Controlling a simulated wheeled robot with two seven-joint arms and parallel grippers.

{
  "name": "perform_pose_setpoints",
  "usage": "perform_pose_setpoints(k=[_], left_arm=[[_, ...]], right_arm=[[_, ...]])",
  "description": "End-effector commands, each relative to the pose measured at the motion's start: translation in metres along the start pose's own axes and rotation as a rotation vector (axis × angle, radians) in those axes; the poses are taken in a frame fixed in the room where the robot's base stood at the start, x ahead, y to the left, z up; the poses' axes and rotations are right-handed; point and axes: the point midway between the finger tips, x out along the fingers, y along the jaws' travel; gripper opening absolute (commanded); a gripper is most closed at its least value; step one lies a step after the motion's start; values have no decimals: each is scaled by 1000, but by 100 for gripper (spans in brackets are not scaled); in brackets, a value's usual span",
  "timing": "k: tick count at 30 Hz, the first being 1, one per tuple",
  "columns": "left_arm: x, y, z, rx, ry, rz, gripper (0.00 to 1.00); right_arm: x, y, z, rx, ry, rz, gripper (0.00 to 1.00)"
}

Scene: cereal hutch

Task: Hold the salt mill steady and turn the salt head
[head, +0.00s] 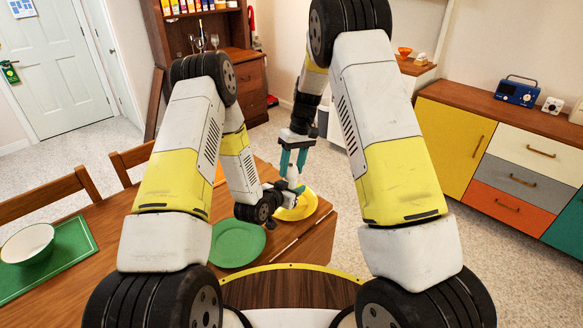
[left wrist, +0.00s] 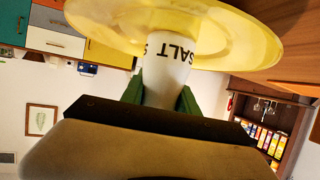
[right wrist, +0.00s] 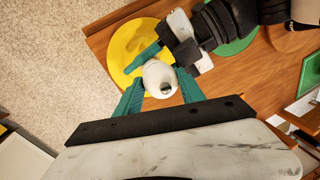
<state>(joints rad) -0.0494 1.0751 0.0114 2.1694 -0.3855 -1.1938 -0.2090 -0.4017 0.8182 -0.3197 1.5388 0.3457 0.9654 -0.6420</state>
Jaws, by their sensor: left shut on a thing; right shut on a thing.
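The salt mill is white and shows between my grippers in the head view (head: 293,173). In the left wrist view its body (left wrist: 168,72) carries dark letters reading SALT. My left gripper (left wrist: 162,98) is shut on this body from the side. The rounded white salt head (right wrist: 158,76) shows from above in the right wrist view. My right gripper (right wrist: 160,94) is shut on the head, coming from above, with a teal finger on each side. A yellow plate (right wrist: 125,50) lies beneath the mill. I cannot tell whether the mill's base touches it.
A green plate (head: 237,247) lies beside the yellow plate on the wooden table (head: 318,240). A white bowl (head: 27,243) sits on a green mat (head: 70,262) at the left. Chairs (head: 60,190) line the table's far side. A coloured sideboard (head: 505,165) stands at the right.

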Motion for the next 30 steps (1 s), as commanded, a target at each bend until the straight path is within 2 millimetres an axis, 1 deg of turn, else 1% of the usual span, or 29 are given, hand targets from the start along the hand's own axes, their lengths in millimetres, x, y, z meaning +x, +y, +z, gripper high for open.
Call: perform_pose_setpoints(k=[30], left_arm=[[0, 0, 0, -1, 0, 0, 0]], right_arm=[[0, -2, 4, 942, 221, 0, 6]])
